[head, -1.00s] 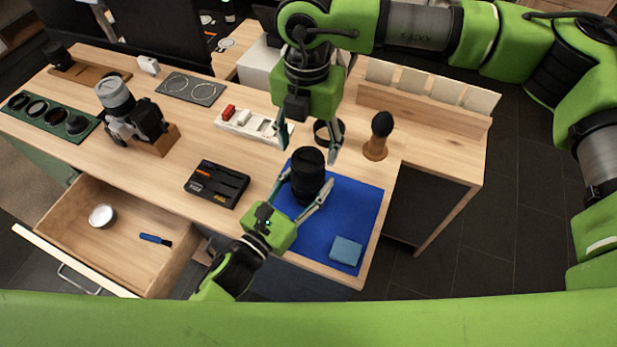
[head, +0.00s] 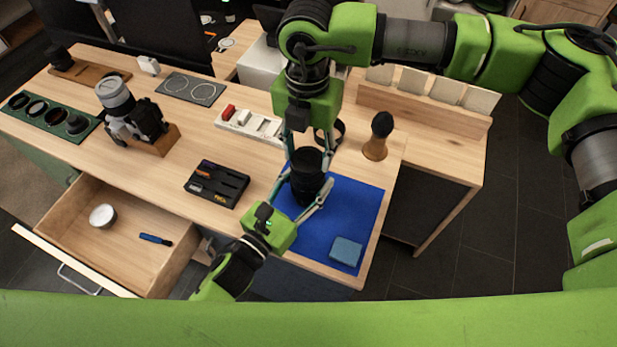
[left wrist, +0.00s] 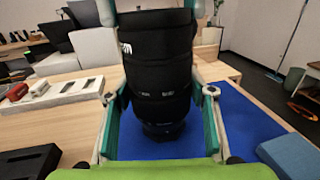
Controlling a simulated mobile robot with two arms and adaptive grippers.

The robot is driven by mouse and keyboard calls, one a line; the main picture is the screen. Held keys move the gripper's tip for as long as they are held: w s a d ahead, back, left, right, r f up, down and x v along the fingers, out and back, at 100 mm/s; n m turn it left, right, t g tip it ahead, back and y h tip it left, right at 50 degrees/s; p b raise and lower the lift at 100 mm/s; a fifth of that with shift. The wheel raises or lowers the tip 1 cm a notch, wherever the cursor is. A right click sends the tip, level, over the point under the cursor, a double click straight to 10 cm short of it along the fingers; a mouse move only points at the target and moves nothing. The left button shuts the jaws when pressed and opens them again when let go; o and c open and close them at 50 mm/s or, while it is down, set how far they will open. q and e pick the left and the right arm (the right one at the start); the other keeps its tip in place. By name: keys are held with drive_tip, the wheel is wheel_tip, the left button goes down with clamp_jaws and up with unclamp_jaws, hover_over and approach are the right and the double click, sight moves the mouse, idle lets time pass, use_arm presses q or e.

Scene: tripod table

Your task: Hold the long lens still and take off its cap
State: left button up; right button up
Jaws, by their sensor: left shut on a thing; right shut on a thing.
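The long black lens (head: 308,188) stands upright on the blue mat (head: 357,205). My left gripper (head: 308,184) is shut around the lens barrel from the front left, one finger on each side. The left wrist view shows the lens barrel (left wrist: 160,85) between its fingers. My right gripper (head: 307,153) points down from above and is shut on the lens cap (head: 307,158), the dark top end of the lens. The cap still sits on the lens, with no visible gap. The right fingertips partly hide its sides.
A blue cloth block (head: 346,250) lies on the mat. A brush with a wooden handle (head: 375,148) stands right of the lens and a black ring (head: 338,130) lies behind it. A black tool tray (head: 217,184), a camera (head: 135,122) and an open drawer (head: 105,240) are left.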

drive_tip(key=shift+r, duration=0.7)
idle(0.3)
drive_tip(key=shift+r, duration=2.45)
use_arm(q)
drive_tip(key=o, duration=1.7)
drive_tip(key=v, duration=1.2)
